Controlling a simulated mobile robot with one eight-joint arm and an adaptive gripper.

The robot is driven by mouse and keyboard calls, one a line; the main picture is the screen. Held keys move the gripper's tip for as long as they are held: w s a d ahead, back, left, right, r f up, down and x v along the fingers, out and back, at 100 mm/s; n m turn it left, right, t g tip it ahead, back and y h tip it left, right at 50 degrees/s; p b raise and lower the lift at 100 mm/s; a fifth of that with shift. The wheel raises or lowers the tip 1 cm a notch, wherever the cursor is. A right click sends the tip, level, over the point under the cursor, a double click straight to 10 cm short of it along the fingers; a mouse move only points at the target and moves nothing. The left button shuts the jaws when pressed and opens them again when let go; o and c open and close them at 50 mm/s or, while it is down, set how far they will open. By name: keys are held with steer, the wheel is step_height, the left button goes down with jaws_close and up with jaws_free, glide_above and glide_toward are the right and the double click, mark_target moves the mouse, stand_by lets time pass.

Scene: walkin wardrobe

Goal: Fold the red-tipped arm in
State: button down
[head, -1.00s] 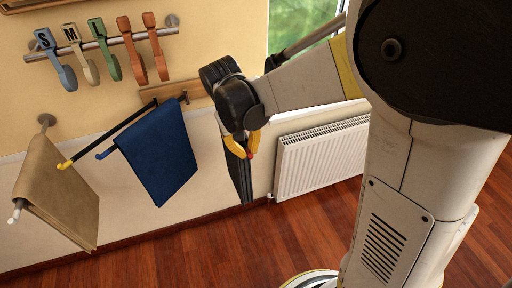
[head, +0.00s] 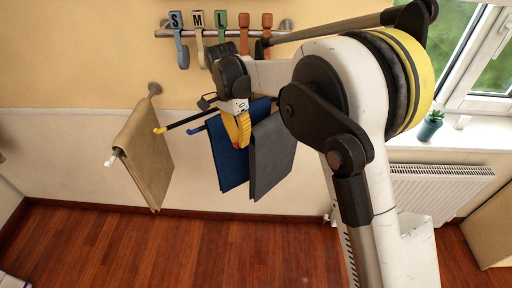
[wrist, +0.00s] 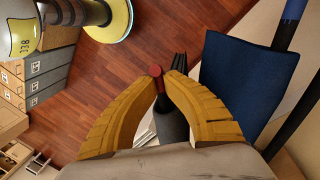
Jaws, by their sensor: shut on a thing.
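My gripper (head: 241,130) has its yellow fingers shut on the red-tipped arm, at its tip. In the wrist view the red tip (wrist: 157,71) shows between the two fingertips (wrist: 163,78). In the head view the gripper hides the tip. A dark grey cloth (head: 273,155) hangs from this arm and shows narrowly in the wrist view (wrist: 172,122). To its left a blue cloth (head: 229,165) hangs on the blue-tipped arm (head: 196,130), partly behind my gripper and the grey cloth. A bare yellow-tipped arm (head: 183,123) sticks out further left.
A tan cloth (head: 145,160) hangs on a separate white-tipped rod (head: 115,155) at the left. Several coloured size hangers (head: 198,35) hang on a rail above. A radiator (head: 440,188) and a window sill with a plant (head: 430,125) are at the right. The wooden floor below is clear.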

steer(key=shift+w+a+m, duration=0.4)
steer(key=shift+w+a, duration=0.4)
steer(key=shift+w, duration=0.05)
steer(key=c, duration=1.4)
jaws_free()
steer(key=shift+w+f, duration=0.1)
steer(key=r, duration=0.4)
steer(key=w+a+r, duration=0.1)
steer(key=r, duration=0.7)
steer(key=shift+w+a, duration=0.3)
